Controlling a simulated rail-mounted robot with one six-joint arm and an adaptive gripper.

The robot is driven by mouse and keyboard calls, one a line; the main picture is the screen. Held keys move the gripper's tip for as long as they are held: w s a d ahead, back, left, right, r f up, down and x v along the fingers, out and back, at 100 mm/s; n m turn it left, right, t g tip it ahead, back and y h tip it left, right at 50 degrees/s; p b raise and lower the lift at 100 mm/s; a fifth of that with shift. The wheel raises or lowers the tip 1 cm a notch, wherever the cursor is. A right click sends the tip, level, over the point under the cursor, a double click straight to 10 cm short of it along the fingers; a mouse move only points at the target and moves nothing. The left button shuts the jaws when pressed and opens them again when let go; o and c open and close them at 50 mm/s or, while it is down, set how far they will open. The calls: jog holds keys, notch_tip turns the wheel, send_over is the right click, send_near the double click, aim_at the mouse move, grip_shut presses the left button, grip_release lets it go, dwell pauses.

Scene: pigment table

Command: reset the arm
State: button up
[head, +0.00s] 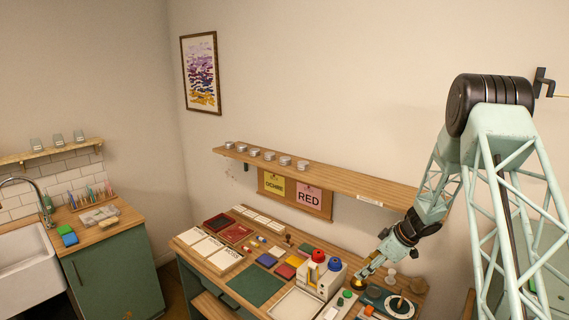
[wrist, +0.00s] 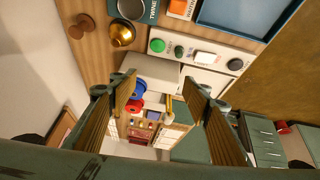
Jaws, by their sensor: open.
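My gripper (head: 362,276) is above the right part of the wooden work table (head: 217,262), at the end of my pale green arm, which reaches down from the right. In the wrist view its two fingers (wrist: 160,90) stand wide apart with nothing between them. Past the fingers lie a pale machine with a red and a blue cap (wrist: 137,96) and a white control panel (wrist: 215,57) with a green button. The machine (head: 319,273) stands just left of my gripper in the head view. A brass-coloured cup (wrist: 122,33) lies near the panel, apart from the fingers.
A wooden wall shelf (head: 330,176) with several small tins runs above the table, near my arm. A green mat (head: 255,285), a white tray (head: 296,304) and several colour blocks crowd the table. A sink counter (head: 100,232) stands at left. Open air lies above the table's left half.

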notch_tip(320, 180, up, 18)
jog(key=w+a+r+m+t+h+b, duration=0.1)
jog(key=w+a+m+t+h+b, duration=0.1)
jog(key=w+t+h+b, duration=0.15)
jog(key=s+d+r+m+t+h+b, duration=0.1)
jog(key=s+d+r+m+h+b, duration=0.15)
jog(key=s+r, duration=0.5)
jog(key=s+d+r+m+h+b, duration=0.1)
jog(key=s+d+r+m+b, duration=0.15)
jog(key=s+r, duration=0.5)
jog(key=s+a+r+m+g+h+b, duration=0.1)
jog(key=s+m+b, duration=0.1)
jog(key=s, duration=1)
jog(key=s+r+m+g+b, duration=0.1)
jog(key=s+b, duration=0.2)
jog(key=s, duration=0.9)
jog(key=s+a+f+y+b, duration=0.1)
jog(key=s+a+f, duration=0.2)
jog(key=s, duration=0.6)
jog(key=s+a+f+g+y+b, duration=0.1)
jog(key=s+a+f+b, duration=0.1)
jog(key=s+a, duration=0.3)
jog(key=s+a+f+m+g+y+b, duration=0.1)
jog(key=s+a+f, duration=0.3)
jog(key=s, duration=0.9)
jog(key=shift+s+a+f, duration=0.15)
jog(key=shift+s+f, duration=0.1)
